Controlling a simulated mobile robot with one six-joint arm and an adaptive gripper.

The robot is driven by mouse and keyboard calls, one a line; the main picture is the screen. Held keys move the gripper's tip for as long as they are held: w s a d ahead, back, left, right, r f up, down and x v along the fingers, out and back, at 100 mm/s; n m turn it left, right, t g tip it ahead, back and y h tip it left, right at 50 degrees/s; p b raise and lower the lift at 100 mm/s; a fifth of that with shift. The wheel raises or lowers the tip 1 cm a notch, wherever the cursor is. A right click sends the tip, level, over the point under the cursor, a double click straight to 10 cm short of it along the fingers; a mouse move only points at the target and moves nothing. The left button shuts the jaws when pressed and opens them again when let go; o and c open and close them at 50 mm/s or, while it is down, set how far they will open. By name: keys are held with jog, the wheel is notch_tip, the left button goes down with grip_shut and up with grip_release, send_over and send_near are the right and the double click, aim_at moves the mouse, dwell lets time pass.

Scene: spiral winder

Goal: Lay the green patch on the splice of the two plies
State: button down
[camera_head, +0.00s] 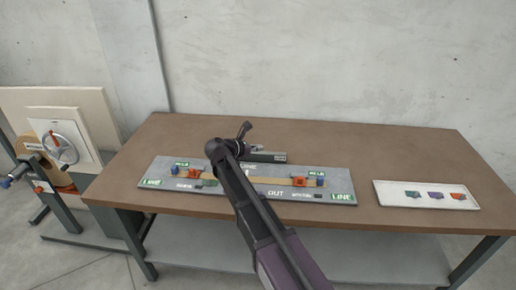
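A small patch (412,194), which looks green to teal, lies leftmost in the white tray (384,190) at the right of the table. The grey board (262,199) lies mid-table with tan strips (284,181) running along it. My dark arm crosses in front of the board's middle. It covers part of the strips, so I cannot make out the splice between the plies.
A purple patch (435,195) and an orange patch (459,196) share the tray. Orange blocks (194,174) and blue pieces stand on the board. The brown tabletop (365,150) behind is clear. A handwheel machine (62,148) stands left.

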jog(key=shift+f+b, duration=4.1)
jog(key=shift+f, duration=0.15)
jog(key=c, duration=0.9)
grip_release()
jog(key=shift+o, duration=0.2)
jog(key=shift+r, duration=0.1)
